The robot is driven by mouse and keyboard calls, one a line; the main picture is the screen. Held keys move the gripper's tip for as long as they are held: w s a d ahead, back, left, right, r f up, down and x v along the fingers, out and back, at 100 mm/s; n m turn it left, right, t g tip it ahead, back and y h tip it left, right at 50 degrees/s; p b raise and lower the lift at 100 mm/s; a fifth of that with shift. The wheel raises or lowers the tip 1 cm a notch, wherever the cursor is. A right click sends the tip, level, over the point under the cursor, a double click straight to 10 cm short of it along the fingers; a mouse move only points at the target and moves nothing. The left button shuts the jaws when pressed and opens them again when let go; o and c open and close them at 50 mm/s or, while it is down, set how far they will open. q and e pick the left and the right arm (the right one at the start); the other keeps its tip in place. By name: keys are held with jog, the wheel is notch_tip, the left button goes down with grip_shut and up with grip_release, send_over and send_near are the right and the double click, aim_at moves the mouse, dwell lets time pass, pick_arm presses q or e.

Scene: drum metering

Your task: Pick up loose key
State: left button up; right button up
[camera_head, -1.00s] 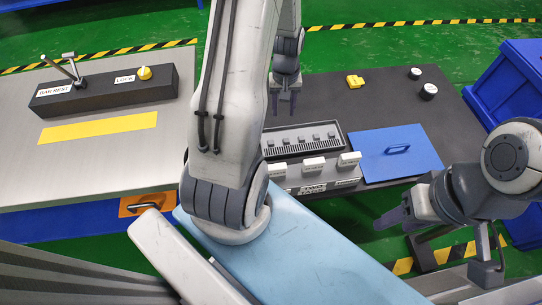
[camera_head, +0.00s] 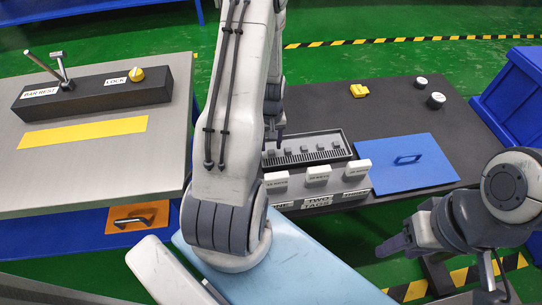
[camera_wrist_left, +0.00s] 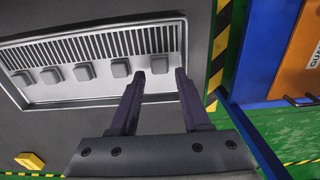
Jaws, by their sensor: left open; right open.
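A small yellow block (camera_head: 359,90), which may be the loose key, lies on the dark table at the back. It also shows at the lower left of the left wrist view (camera_wrist_left: 30,160). My left gripper (camera_head: 274,142) is open and empty by the left end of a grey slotted tray (camera_head: 306,158), partly hidden by my arm. In the left wrist view its fingers (camera_wrist_left: 160,72) are apart over the tray's end, beside a row of small grey blocks (camera_wrist_left: 84,71). My right gripper (camera_head: 388,247) appears empty and open, in front of the table.
White tags (camera_head: 318,174) stand in front of the tray. A blue panel with a handle (camera_head: 402,162) lies to the right. Two white-topped dark knobs (camera_head: 436,100) stand at the back right. A metal bench with a yellow lock knob (camera_head: 136,74) is at left.

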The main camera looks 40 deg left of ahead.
pick_arm(q)
notch_tip(320, 180, down, 2)
jog(key=shift+f, duration=0.1)
grip_shut()
